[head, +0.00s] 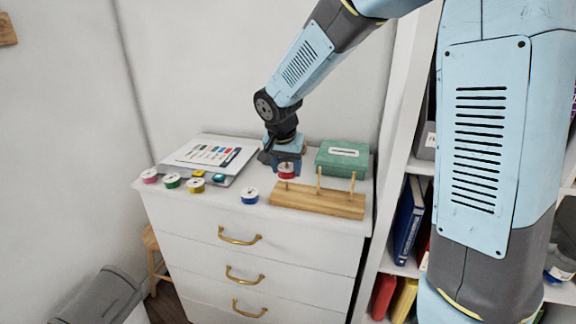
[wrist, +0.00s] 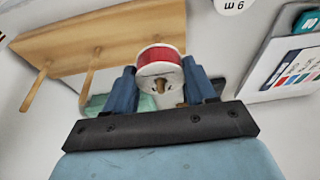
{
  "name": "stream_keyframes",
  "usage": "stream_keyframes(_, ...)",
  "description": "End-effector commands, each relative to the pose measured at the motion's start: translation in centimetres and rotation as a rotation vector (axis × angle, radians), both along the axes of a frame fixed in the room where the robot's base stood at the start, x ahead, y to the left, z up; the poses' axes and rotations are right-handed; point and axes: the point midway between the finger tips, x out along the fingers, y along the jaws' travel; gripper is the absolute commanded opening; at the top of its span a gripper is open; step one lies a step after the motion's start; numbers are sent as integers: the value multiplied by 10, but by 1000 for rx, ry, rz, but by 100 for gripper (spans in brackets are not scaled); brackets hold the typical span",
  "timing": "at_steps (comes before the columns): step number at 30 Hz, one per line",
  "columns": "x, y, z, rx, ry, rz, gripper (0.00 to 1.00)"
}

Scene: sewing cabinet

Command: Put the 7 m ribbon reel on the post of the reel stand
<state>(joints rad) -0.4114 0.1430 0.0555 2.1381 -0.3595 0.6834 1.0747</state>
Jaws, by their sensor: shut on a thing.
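The reel stand is a wooden block (head: 318,202) with three upright posts on the cabinet top; it shows upside down in the wrist view (wrist: 95,38). My gripper (wrist: 162,78) is shut on a red ribbon reel (wrist: 160,52), one blue finger on each side. In the head view the red reel (head: 286,171) is at the stand's left post (head: 287,185), whose lower part shows beneath it. In the wrist view the wooden post tip (wrist: 159,83) shows in the reel's hole, so the reel is around the post, above the base. Its length marking is unreadable.
Pink (head: 149,176), green (head: 172,181), yellow (head: 196,186) and blue (head: 249,196) reels lie along the front left. A printed card (head: 205,155) lies behind them. A green box (head: 342,158) stands behind the stand. The middle post (head: 319,180) and right post (head: 352,186) are bare.

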Motion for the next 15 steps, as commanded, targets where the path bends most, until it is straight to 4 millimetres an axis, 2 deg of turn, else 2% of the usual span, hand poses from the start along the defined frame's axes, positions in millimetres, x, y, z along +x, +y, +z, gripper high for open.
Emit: stream_keyframes(15,0,0,-9,-1,1,1,26)
